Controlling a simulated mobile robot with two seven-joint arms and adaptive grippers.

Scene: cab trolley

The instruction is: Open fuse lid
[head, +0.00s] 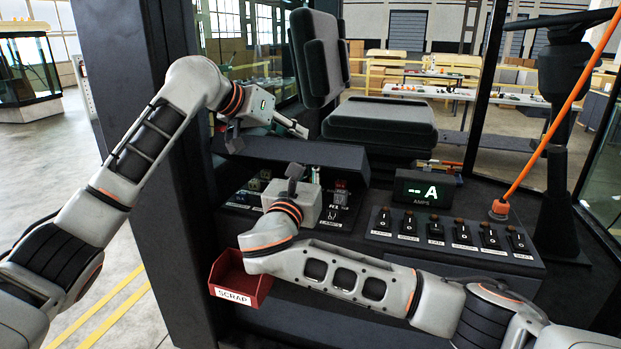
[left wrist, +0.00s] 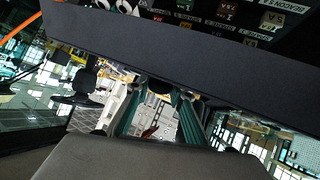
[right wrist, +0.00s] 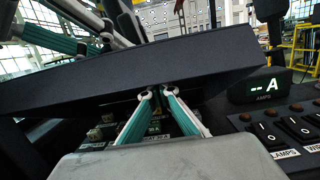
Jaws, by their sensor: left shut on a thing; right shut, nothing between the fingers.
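The fuse lid (head: 320,158) is a dark panel standing raised and tilted over the fuse box, with coloured fuses (head: 341,184) showing below it. My left gripper (head: 300,131) is at the lid's upper edge on the far side. In the left wrist view its fingers (left wrist: 160,98) are shut at a small dark knob on the lid's edge (left wrist: 150,45). My right gripper (head: 313,172) is in front of and under the lid. In the right wrist view its fingertips (right wrist: 157,92) are shut and empty, close to the lid's lower edge (right wrist: 150,75); I cannot tell whether they touch.
A red scrap tray (head: 240,283) sits below my right wrist. A switch panel (head: 450,238) and an amps display (head: 424,189) are to the right. An orange cable (head: 545,130) rises from the console. A seat (head: 380,122) stands behind, and a dark cab pillar (head: 165,200) at left.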

